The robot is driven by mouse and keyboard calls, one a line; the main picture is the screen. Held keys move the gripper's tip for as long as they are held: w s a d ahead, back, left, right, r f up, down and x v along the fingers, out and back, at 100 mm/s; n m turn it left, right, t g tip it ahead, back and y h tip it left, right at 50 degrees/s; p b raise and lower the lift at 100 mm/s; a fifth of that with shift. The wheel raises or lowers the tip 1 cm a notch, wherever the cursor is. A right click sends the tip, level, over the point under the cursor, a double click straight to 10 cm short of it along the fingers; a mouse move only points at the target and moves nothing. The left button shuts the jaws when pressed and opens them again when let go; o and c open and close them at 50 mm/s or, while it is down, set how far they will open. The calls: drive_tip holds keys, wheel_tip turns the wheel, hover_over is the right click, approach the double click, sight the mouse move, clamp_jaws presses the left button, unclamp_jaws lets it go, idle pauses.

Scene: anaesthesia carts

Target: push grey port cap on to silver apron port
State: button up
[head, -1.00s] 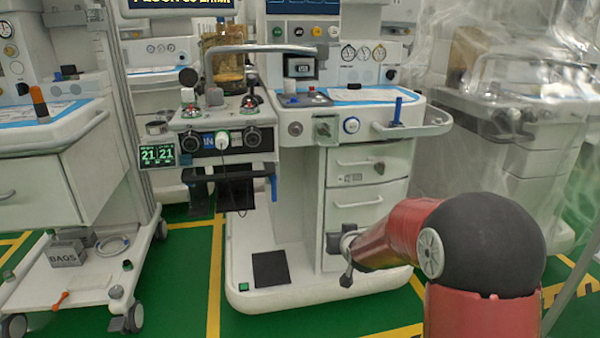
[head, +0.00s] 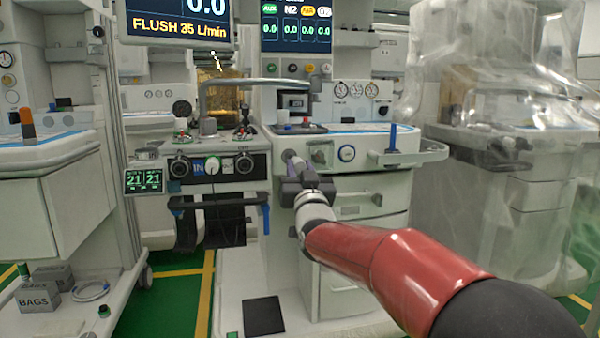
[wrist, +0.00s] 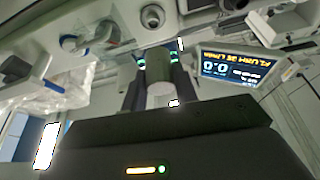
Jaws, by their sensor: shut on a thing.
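My gripper (wrist: 158,70) is shut on a pale grey cylinder, the grey port cap (wrist: 159,82), in the wrist view. In the head view my gripper (head: 291,172) is at the front of the middle cart's apron, left of the square fitting and the blue-ringed port. The silver apron port is hidden behind my gripper and the cap. I cannot tell whether the cap touches it.
A square fitting (head: 320,154) and a blue-ringed port (head: 346,153) are on the apron to the right. A rail with a blue post (head: 393,135) juts out further right. A unit with black knobs (head: 212,166) stands to the left. A plastic-draped cart (head: 500,150) is at far right.

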drive_tip(key=shift+s+f, duration=0.1)
drive_tip(key=shift+w+a+p, duration=0.25)
drive_tip(key=shift+w+p, duration=0.05)
drive_tip(key=shift+w, duration=0.65)
drive_tip(key=shift+w+a+p, duration=0.3)
drive_tip(key=shift+w, duration=0.6)
drive_tip(key=shift+w+a+p, duration=0.25)
drive_tip(key=shift+w+p, duration=0.05)
drive_tip(key=shift+w, duration=0.65)
drive_tip(key=shift+b, duration=0.95)
drive_tip(key=shift+w+a+p, duration=0.2)
drive_tip(key=shift+w+p, duration=0.2)
drive_tip(key=shift+w, duration=0.25)
drive_tip(key=shift+w+a+p, duration=0.15)
drive_tip(key=shift+w+p, duration=0.25)
drive_tip(key=shift+w, duration=0.25)
drive_tip(key=o, duration=1)
drive_tip(key=b, duration=0.1)
approach(291, 155)
drive_tip(key=shift+s+f, duration=0.1)
drive_tip(key=shift+s, duration=0.45)
